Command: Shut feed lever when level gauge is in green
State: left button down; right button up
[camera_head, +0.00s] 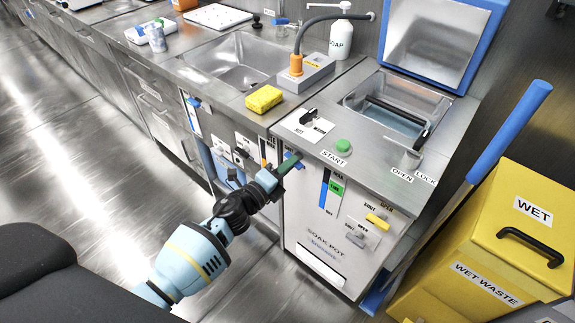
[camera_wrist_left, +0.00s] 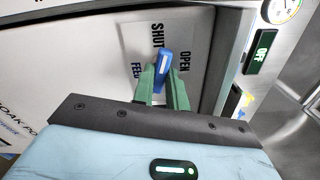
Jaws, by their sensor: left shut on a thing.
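The feed lever (camera_wrist_left: 163,66) is a small blue handle on a white plate marked OPEN, SHUT and FEED in the left wrist view. My left gripper (camera_wrist_left: 161,88) has its green fingers on both sides of the lever and is shut on it. In the head view, my left gripper (camera_head: 288,166) is at the upper left of the soak pot's front panel. The level gauge (camera_head: 325,190) is an upright strip with blue in it, beside a green mark. The exact top of the blue is too small to read. My right gripper is not in view.
A green START button (camera_head: 343,146) and a black knob (camera_head: 308,117) sit on the counter. The soak pot basin (camera_head: 398,105) has its lid (camera_head: 440,40) raised. A yellow lever (camera_head: 377,220) is on the panel. A yellow wet-waste bin (camera_head: 490,235) stands to the right.

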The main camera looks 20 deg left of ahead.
pick_arm(q)
jog(key=n+p, duration=0.1)
jog(key=n, duration=0.2)
jog(key=shift+n, duration=0.3)
jog(key=c, duration=1.4)
grip_release()
jog(key=v, duration=0.8)
